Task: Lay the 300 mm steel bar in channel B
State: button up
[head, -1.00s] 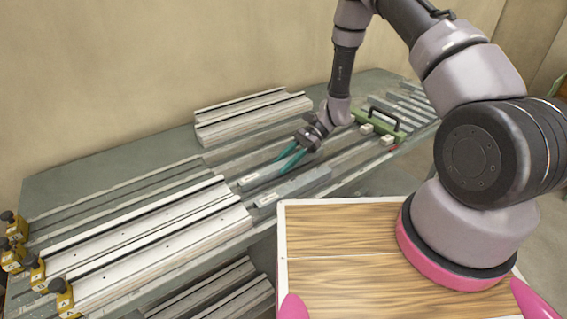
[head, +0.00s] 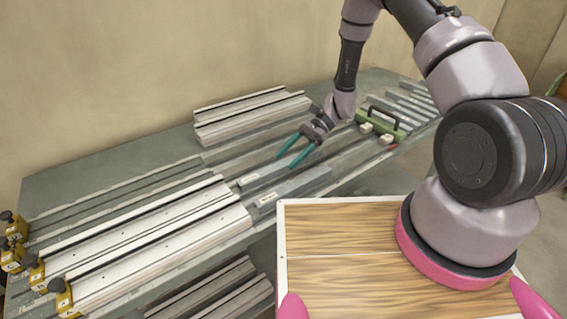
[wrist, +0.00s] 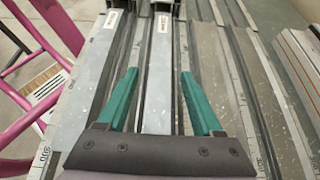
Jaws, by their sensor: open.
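My gripper (head: 285,161) is open and empty, its two teal fingers pointing down above the bench. A grey steel bar (head: 268,174) with a white label at its left end lies below the fingers. In the wrist view this bar (wrist: 158,85) runs lengthwise between my open fingertips (wrist: 159,76). A second grey labelled bar (head: 295,188) lies parallel, nearer the bench's front edge; in the wrist view it is the left bar (wrist: 92,75). The label text is too small to read, so I cannot tell lengths or which channel is B.
White slotted profiles (head: 150,235) lie at the front left, with yellow-black clamps (head: 62,298) at their ends. More profiles (head: 250,115) are stacked at the back. A green handled block (head: 381,125) and small pale blocks stand to the right of my gripper.

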jog(key=v, duration=0.9)
jog(key=shift+r, duration=0.15)
jog(key=shift+w+r, duration=0.1)
jog(key=shift+r, duration=0.2)
jog(key=s+d+r+n+t+h, duration=0.2)
jog(key=d+r+t, duration=0.1)
jog(key=r, duration=0.9)
jog(key=s+d+r+n+t+h, duration=0.2)
jog(key=d+r, duration=0.2)
jog(key=r, duration=0.8)
jog(key=s+d+r+n+t+h, duration=0.1)
jog(key=s+d+r+t+h, duration=0.1)
jog(key=s+r, duration=0.5)
jog(key=s+d+r+n+t+h, duration=0.2)
jog(key=s+d+r+t, duration=0.3)
jog(key=s+r+t, duration=0.2)
